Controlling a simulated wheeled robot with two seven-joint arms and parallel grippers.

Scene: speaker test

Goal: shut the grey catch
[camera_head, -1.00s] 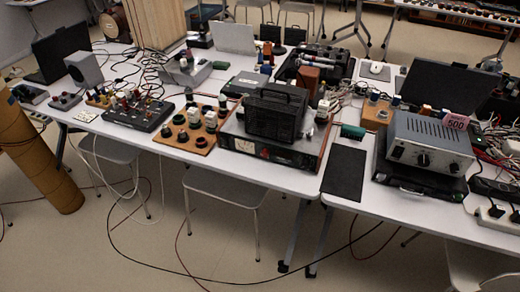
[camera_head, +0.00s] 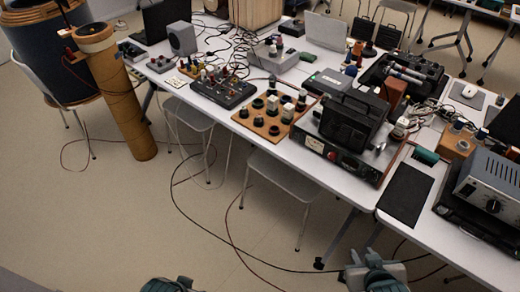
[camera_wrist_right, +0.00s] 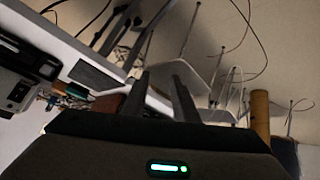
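I cannot make out a grey catch in either view. A black case with a handle (camera_head: 352,118) stands on a metered instrument (camera_head: 345,160) on the table, and an open black case (camera_head: 405,78) lies behind it; no catch is distinct on either. My right gripper (camera_head: 374,270) is low at the bottom of the head view, in front of the table and away from these cases. In the right wrist view its two fingers (camera_wrist_right: 160,85) are apart with nothing between them. Only part of my left arm's end (camera_head: 168,285) shows at the bottom edge; its fingers are not distinct.
A white table (camera_head: 330,178) crosses the view, crowded with a wooden board of knobs (camera_head: 270,122), a black panel (camera_head: 225,92) and a grey instrument (camera_head: 492,185). Stools (camera_head: 285,180) stand under it. A brown tube (camera_head: 122,105) stands left. Open floor lies in front, with loose cables.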

